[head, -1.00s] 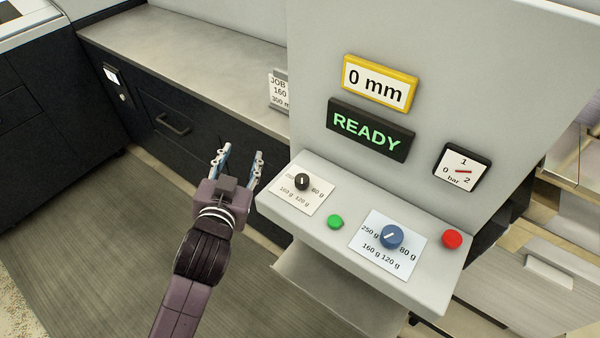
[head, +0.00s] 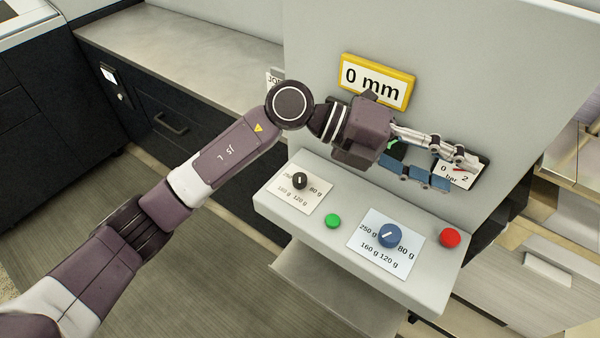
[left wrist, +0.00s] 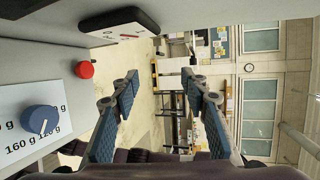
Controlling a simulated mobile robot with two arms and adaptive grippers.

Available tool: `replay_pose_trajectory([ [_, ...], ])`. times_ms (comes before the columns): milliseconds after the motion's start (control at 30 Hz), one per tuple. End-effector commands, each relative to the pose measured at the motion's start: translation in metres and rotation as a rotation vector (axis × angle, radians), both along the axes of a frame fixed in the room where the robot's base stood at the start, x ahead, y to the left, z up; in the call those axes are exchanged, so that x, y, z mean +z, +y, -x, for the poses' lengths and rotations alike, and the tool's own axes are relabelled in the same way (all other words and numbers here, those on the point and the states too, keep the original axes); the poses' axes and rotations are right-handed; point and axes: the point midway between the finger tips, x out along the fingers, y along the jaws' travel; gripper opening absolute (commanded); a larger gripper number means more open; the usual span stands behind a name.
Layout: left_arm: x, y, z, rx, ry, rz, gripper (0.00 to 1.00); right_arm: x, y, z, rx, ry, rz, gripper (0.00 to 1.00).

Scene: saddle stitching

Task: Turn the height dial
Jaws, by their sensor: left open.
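Two dials sit on the sloped grey control shelf (head: 300,220). A black dial (head: 300,181) is on a white card at the left. A larger blue dial (head: 389,236) with a white pointer line is on a card marked 250 g, 80 g, 160 g and 120 g. The blue dial also shows at the left of the left wrist view (left wrist: 41,120). Neither is labelled as height. My left gripper (head: 458,171) is open and empty, above and behind the blue dial, in front of the gauge (head: 460,178), touching neither dial. My right gripper is not in view.
A green button (head: 333,221) lies between the dials and a red button (head: 450,238) at the right. A yellow-framed display (head: 377,82) reads 0 mm. A grey counter (head: 185,60) stands at the left.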

Motion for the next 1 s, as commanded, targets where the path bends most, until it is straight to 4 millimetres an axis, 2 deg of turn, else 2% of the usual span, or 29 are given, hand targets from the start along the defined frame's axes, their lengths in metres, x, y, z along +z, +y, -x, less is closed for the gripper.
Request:
replay_pose_trajectory([
  [33,-0.023,0.010,-0.008,-0.027,-0.063,-0.144,0.41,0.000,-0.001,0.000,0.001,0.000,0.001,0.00],
  [100,-0.056,0.034,-0.022,-0.051,-0.131,-0.351,0.41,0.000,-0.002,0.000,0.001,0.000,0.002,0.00],
  [167,-0.077,0.060,-0.039,-0.053,-0.180,-0.525,0.41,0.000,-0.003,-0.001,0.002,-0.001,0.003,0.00],
  [200,-0.086,0.080,-0.051,-0.048,-0.205,-0.634,0.41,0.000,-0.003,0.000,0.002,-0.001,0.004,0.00],
  [333,-0.098,0.143,-0.089,0.001,-0.263,-0.939,0.41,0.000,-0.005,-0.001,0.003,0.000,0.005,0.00],
  [400,-0.096,0.171,-0.104,0.033,-0.279,-1.064,0.41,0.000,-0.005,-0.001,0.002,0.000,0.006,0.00],
  [500,-0.090,0.202,-0.118,0.074,-0.289,-1.192,0.41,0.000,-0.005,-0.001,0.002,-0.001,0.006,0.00],
  [600,-0.085,0.219,-0.126,0.099,-0.292,-1.262,0.41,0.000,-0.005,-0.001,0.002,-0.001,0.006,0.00],
  [733,-0.089,0.226,-0.128,0.109,-0.290,-1.290,0.41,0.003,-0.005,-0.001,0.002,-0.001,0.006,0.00],
  [1000,-0.130,0.225,-0.126,0.104,-0.288,-1.286,0.41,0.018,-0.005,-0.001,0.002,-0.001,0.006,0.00],
])
